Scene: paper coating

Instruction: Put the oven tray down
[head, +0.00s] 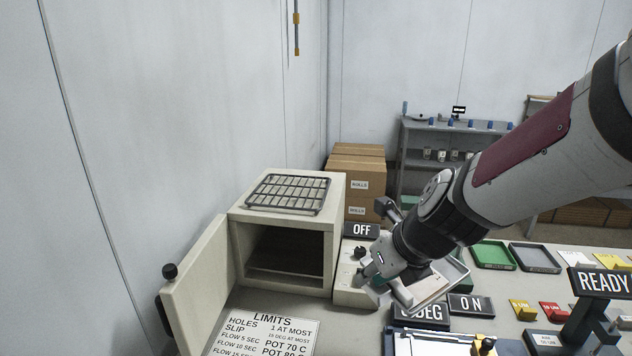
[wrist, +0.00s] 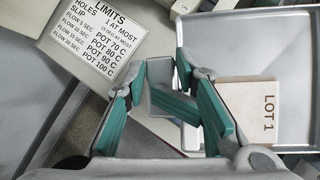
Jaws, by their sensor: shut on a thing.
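My gripper (head: 376,278) is shut on the oven tray (head: 458,283), a shallow light-grey tray held over the bench to the right of the oven. The tray looks tilted in the head view, and my wrist hides part of it. In the wrist view the tray (wrist: 252,38) fills the right side, and a pale sheet marked LOT 1 (wrist: 252,108) lies in it. The fingers (wrist: 162,78) close around a grey piece at the tray's left side. The oven (head: 285,230) stands open with a dark inside.
The oven door (head: 200,292) swings out to the left. A wire rack (head: 288,193) lies on the oven's top. A LIMITS card (head: 265,337) lies in front. A green tray (head: 492,254), a grey tray (head: 534,258) and a READY sign (head: 603,283) are at right.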

